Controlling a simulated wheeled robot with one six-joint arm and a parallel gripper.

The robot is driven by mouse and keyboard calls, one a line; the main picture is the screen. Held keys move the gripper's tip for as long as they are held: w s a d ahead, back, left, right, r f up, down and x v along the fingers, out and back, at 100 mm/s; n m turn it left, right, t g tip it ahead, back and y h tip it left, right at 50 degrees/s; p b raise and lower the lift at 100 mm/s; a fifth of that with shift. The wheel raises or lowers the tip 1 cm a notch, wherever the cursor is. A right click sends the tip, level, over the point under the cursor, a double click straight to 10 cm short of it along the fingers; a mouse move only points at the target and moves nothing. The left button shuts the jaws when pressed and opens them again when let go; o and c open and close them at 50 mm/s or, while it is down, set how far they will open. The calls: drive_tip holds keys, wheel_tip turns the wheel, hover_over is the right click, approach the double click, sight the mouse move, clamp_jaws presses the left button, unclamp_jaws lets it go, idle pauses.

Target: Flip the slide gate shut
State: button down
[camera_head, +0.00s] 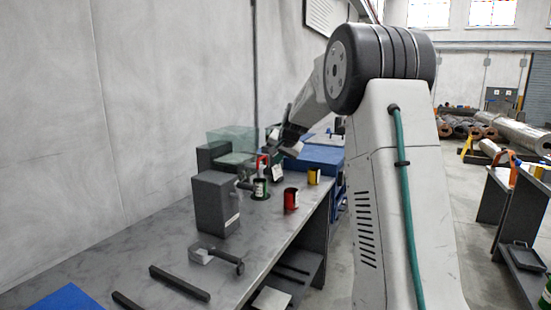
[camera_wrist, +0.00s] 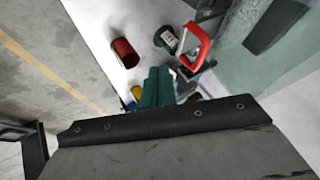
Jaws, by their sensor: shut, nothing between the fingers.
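I cannot tell for sure which part is the slide gate. A red loop-shaped handle (camera_head: 262,163) shows by the rear dark box (camera_head: 212,155), above a green can with a white label (camera_head: 260,188). In the head view my gripper (camera_head: 280,147) is above and right of the handle, partly hidden.
A front dark box (camera_head: 215,203) with a spout stands on the grey bench (camera_head: 150,250). A red can (camera_head: 291,198) and a yellow can (camera_head: 314,176) stand to the right. A small block with a dark handle (camera_head: 217,257) and dark bars (camera_head: 180,283) lie in front.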

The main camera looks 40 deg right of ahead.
drive_tip(key=v, duration=0.9)
drive_tip(key=shift+a, duration=0.2)
drive_tip(key=shift+w+a, duration=0.1)
drive_tip(key=s+a+f+n+g, duration=0.2)
drive_tip(key=s+a, duration=0.7)
drive_tip(key=s, duration=0.5)
drive_tip(key=s+a+f+n+g+y, duration=0.1)
drive_tip(key=s+a+f+n, duration=0.4)
drive_tip(key=s+a, duration=0.5)
drive_tip(key=s+a+f+n+g, duration=0.3)
drive_tip(key=s+a, duration=0.7)
drive_tip(key=s, duration=0.7)
drive_tip(key=shift+s+a+f+n+y, duration=0.2)
drive_tip(key=shift+s+a+n+y, duration=0.1)
drive_tip(key=shift+n, duration=0.3)
